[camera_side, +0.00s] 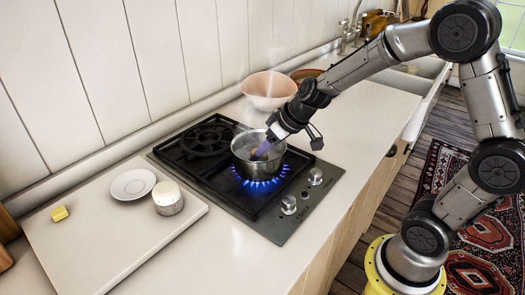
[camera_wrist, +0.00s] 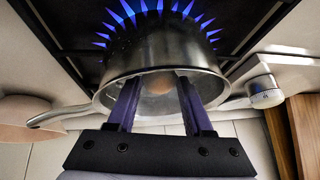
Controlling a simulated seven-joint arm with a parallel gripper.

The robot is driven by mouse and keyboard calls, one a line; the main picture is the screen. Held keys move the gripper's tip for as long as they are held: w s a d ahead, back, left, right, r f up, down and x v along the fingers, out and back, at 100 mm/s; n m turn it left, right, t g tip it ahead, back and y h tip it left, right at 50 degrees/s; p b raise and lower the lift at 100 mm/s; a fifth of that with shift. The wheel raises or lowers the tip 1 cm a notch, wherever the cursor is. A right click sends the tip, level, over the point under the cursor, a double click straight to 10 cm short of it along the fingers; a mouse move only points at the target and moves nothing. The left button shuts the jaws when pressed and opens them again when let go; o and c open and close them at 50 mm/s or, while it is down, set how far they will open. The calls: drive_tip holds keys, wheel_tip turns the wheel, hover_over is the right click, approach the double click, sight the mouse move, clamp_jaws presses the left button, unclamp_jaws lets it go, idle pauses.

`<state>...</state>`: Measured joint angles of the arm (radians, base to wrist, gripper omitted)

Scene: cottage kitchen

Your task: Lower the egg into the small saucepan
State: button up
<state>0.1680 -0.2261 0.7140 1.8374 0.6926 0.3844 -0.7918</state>
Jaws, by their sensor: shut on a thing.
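The small metal saucepan (camera_side: 258,172) sits upright over a lit blue flame on the front burner. In the wrist view the saucepan (camera_wrist: 165,55) fills the middle. My gripper (camera_side: 263,151) reaches down into the saucepan's opening from the right, its purple fingers tilted. In the wrist view my gripper (camera_wrist: 158,88) is shut on the brown egg (camera_wrist: 158,82), with one finger on either side. The egg is inside the rim, partly hidden by the fingers. I cannot tell whether it touches the bottom.
The black hob (camera_side: 210,140) has a second, unlit burner behind. A pink bowl (camera_side: 268,88) stands beyond it. Steam rises above the saucepan.

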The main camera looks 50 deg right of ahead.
drive_tip(key=o, duration=0.9)
drive_tip(key=s+r+n, duration=0.1)
drive_tip(key=s+r, duration=0.3)
drive_tip(key=r, duration=0.3)
drive_tip(key=s+r, duration=0.4)
drive_tip(key=r, duration=0.3)
drive_tip(key=shift+m+g+h, duration=0.3)
drive_tip(key=shift+m+h, duration=0.4)
drive_tip(key=shift+h, duration=0.2)
drive_tip(key=s+f, duration=0.1)
drive_tip(key=s, duration=0.4)
drive_tip(key=s+a+f, duration=0.1)
drive_tip(key=s, duration=0.5)
drive_tip(key=s+f, duration=0.1)
drive_tip(key=s, duration=0.4)
drive_tip(key=shift+s+a+f, duration=0.2)
drive_tip(key=shift+s+a, duration=0.1)
